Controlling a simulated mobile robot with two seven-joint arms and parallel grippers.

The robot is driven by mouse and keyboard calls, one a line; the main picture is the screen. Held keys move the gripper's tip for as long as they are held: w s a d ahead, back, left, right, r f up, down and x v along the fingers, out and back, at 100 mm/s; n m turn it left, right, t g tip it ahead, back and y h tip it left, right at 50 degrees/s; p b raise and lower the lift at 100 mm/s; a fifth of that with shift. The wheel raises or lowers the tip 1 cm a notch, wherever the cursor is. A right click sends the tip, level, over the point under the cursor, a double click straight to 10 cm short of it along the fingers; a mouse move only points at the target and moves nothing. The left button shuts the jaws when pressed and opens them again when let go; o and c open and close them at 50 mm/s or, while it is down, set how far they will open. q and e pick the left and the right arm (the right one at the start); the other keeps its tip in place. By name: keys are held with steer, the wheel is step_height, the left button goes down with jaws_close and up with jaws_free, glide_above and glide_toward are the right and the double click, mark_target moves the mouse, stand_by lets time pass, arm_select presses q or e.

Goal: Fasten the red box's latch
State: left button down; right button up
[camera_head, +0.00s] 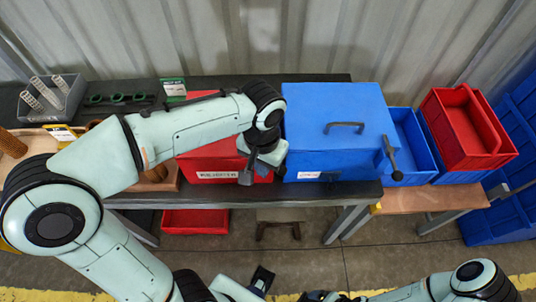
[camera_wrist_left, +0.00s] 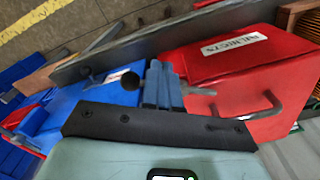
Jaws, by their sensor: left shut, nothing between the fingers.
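The red box (camera_head: 225,162) stands on the dark bench with its lid down, partly hidden by my left arm. It also shows in the left wrist view (camera_wrist_left: 225,65), with a white label and a bent grey handle (camera_wrist_left: 245,109). A grey latch lever (camera_wrist_left: 201,92) with a dark round knob (camera_wrist_left: 130,81) is at the box's side facing the blue box. My left gripper (camera_head: 262,158) is at the box's right front corner; its fingers (camera_wrist_left: 162,84) are shut and empty, overlapping the lever. I cannot tell if they touch it. The latch's catch is hidden.
A closed blue box (camera_head: 335,105) with its own side lever (camera_head: 391,158) stands close to the right of my left gripper. Blue and red bins (camera_head: 466,128) stand farther right. A grey tray (camera_head: 50,98) is at the left. A red bin (camera_head: 195,221) sits under the bench.

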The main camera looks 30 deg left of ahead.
arm_select(q)
steer(key=shift+s+a, duration=0.3)
steer(key=shift+s, duration=0.1)
arm_select(e)
steer(key=shift+f, duration=0.1)
arm_select(q)
steer(key=shift+w+d, duration=0.1)
steer(key=shift+d, duration=0.05)
steer(key=shift+w+d+r, duration=0.1)
steer(key=shift+w+d, duration=0.15)
steer(key=shift+d, duration=0.15)
arm_select(e)
steer(key=shift+w+r, duration=0.1)
steer(key=shift+r, duration=0.2)
arm_select(q)
step_height(320, 180, up, 8)
steer(key=p, duration=0.5)
steer(key=shift+p, duration=0.35)
arm_select(e)
steer(key=w+r, duration=0.4)
steer(key=r, duration=0.2)
steer(key=shift+r+t, duration=0.25)
steer(key=shift+t, duration=0.05)
arm_select(q)
steer(key=shift+s, duration=0.1)
